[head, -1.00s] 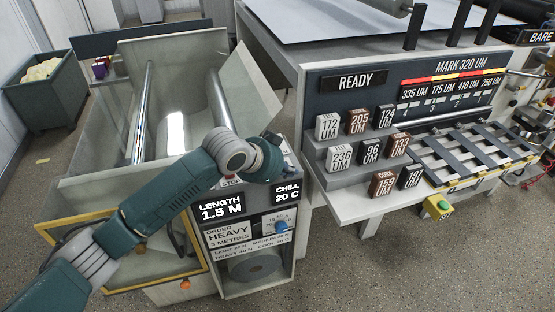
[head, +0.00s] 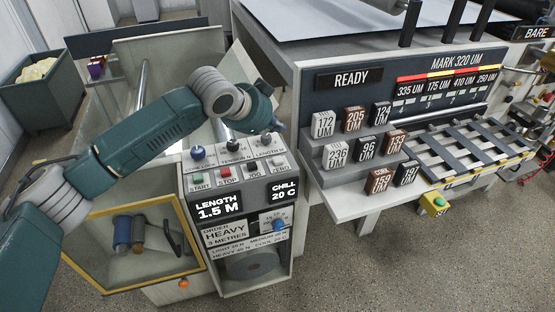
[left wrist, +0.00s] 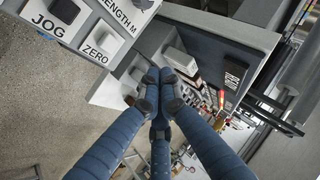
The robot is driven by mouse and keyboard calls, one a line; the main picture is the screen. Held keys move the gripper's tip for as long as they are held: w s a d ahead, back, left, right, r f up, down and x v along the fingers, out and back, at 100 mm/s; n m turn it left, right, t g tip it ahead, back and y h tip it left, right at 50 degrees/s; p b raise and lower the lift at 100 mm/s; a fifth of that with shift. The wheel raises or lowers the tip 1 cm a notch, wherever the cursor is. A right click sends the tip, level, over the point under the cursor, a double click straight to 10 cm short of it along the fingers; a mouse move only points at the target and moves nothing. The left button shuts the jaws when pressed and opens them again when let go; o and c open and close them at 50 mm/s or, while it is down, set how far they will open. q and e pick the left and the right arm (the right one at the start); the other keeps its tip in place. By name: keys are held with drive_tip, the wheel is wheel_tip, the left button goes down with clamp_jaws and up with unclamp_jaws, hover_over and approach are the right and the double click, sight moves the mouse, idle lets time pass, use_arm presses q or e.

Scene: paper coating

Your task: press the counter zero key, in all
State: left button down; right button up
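The control panel (head: 240,182) stands in the middle of the head view. Its pale zero key (head: 278,161) is at the right end of the front key row, beside a dark jog key and a red stop key. The length counter (head: 219,208) reads 1.5 M. My left gripper (head: 277,126) is above and behind the panel's right end, apart from the zero key. In the left wrist view its blue fingers meet at their tips (left wrist: 155,80), shut with nothing seen between them. The ZERO label (left wrist: 100,43) is left of the tips. My right gripper is not in view.
Knobs (head: 232,144) stand behind the key row. A stepped rack of marked blocks (head: 350,150) is close on the right, under a READY sign. A yellow-framed window (head: 135,245) is at left. The floor (head: 400,260) at front right is clear.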

use_arm(q)
drive_tip(key=b, duration=0.7)
hover_over(277, 161)
wheel_tip(277, 161, down, 7)
drive_tip(key=shift+r, duration=0.1)
drive_tip(key=shift+f, duration=0.35)
drive_tip(key=shift+w+f, duration=0.1)
drive_tip(key=shift+f, duration=0.45)
drive_tip(key=shift+f, duration=0.15)
drive_tip(key=shift+f, duration=0.25)
